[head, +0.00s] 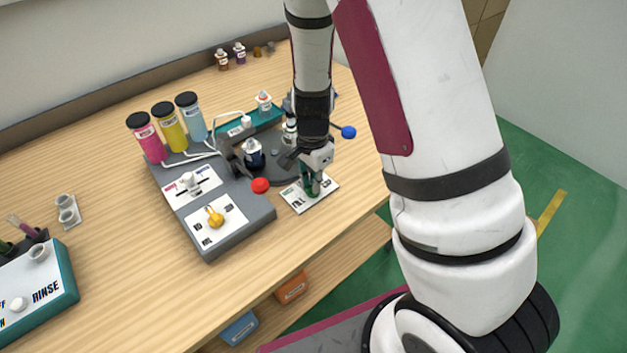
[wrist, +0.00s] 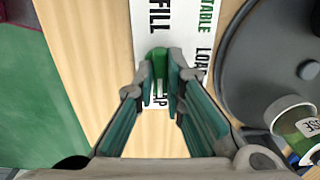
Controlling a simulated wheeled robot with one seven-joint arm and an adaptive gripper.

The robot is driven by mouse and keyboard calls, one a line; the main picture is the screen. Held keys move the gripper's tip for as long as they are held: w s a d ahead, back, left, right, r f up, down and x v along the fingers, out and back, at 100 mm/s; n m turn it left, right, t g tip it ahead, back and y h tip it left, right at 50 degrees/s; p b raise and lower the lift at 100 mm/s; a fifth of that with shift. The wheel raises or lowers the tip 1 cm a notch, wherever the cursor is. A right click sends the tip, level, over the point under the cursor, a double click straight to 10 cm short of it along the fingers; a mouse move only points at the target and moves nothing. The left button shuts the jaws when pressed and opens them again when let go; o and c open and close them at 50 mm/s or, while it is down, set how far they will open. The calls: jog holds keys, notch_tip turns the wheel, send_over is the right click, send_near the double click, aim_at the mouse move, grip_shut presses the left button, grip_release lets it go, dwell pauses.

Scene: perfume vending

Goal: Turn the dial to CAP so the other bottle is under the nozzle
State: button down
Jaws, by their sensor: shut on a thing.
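The dial is a green knob (wrist: 160,62) on a white panel (wrist: 180,22) reading TABLE, LOAD and FILL; a further label is partly hidden by my fingers. In the head view the panel (head: 326,197) lies at the table's front edge. My gripper (wrist: 161,88) points down and is shut on the knob; it also shows in the head view (head: 313,181). I cannot tell which label the knob points at. Another bottle (head: 289,132) stands farther back, partly hidden by my arm.
A grey machine (head: 240,228) with a yellow knob (head: 215,217) and a red button (head: 260,185) is left of the panel. Pink, yellow and blue cylinders (head: 170,127) stand behind it. A blue ball (head: 348,132) is to the right. Bare wood lies in front.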

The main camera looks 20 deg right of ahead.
dwell(0.3)
jog(key=c, duration=1.7)
grip_release()
jog(key=shift+o, duration=0.2)
jog(key=shift+r, duration=0.15)
notch_tip(320, 180, up, 12)
jog(key=s+r+n+t, duration=0.5)
jog(key=s+r+n, duration=0.9)
jog(key=s+r, duration=0.4)
jog(key=shift+s+d+r+n, duration=0.2)
jog(key=shift+s+r+n, duration=0.15)
jog(key=shift+s, duration=0.4)
